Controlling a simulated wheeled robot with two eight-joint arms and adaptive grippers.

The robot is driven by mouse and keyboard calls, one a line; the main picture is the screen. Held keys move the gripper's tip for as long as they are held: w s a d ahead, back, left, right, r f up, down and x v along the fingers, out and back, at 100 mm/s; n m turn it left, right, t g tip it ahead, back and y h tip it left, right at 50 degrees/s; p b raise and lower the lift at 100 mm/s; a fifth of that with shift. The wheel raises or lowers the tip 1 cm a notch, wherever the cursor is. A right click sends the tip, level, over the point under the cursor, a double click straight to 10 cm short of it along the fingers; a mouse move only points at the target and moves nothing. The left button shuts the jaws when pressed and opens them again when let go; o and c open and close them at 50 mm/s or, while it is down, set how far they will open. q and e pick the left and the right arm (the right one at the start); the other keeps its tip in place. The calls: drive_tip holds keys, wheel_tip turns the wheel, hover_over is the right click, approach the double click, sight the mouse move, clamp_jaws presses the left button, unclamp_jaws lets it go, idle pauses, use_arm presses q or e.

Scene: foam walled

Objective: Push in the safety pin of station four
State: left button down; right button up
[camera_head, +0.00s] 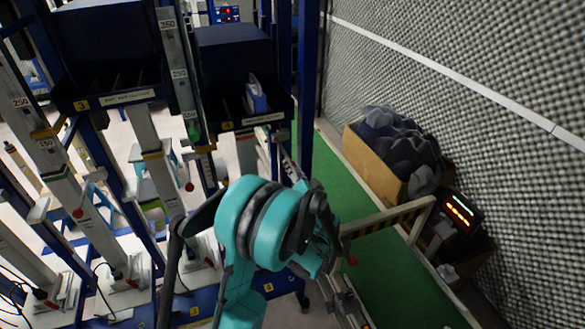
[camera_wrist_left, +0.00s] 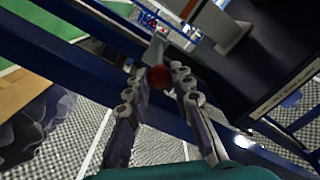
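A round red knob (camera_wrist_left: 158,77) shows in the left wrist view, at the end of a pale grey stem. My left gripper (camera_wrist_left: 158,72) is open there, with one finger on each side of the knob; I cannot tell whether either touches it. In the head view the teal wrist of my left arm hides most of the gripper. A small red knob (camera_head: 352,261) shows just right of it. The yellow label of station four (camera_head: 227,125) is on the dark bin above. My right gripper is not in view.
Other station posts with red knobs (camera_head: 189,186) stand to the left. A pale slatted barrier (camera_head: 385,218) is right of the wrist.

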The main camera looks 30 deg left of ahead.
sight(283, 150)
use_arm(q)
drive_tip(key=x, duration=0.8)
drive_tip(key=shift+w+a+b, duration=0.25)
drive_tip(key=shift+b, duration=0.05)
drive_tip(key=c, duration=1.6)
unclamp_jaws()
drive_tip(key=shift+w, duration=0.1)
drive_tip(key=shift+a, duration=0.1)
drive_tip(key=v, duration=1.2)
